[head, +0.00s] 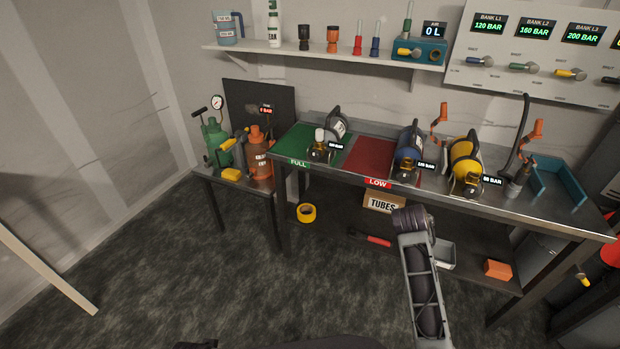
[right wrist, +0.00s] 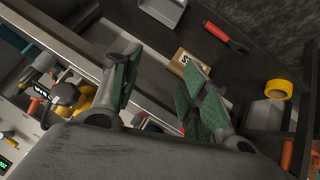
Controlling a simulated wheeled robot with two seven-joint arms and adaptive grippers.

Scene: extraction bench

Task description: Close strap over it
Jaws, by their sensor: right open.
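A yellow cylinder (head: 464,150) with a dark band lies on the bench, labelled with a small BAR tag. A blue cylinder (head: 408,140) lies to its left, also with a dark band. A grey-and-black cylinder (head: 337,124) lies on the green FULL mat. I cannot tell which dark band is the strap, or whether any is closed. My right gripper (right wrist: 162,95) is open and empty in the right wrist view, its green-padded fingers apart, below the bench-top edge. Part of the yellow cylinder shows at left there (right wrist: 84,97). My left gripper is not in view.
The red LOW mat (head: 370,158) is bare. A blue tray (head: 558,182) and orange-handled fittings stand at the bench's right. A TUBES box (head: 383,201), red-handled tool (head: 375,240) and orange block (head: 497,269) lie on the lower shelf. Yellow tape (head: 306,213) lies left of them.

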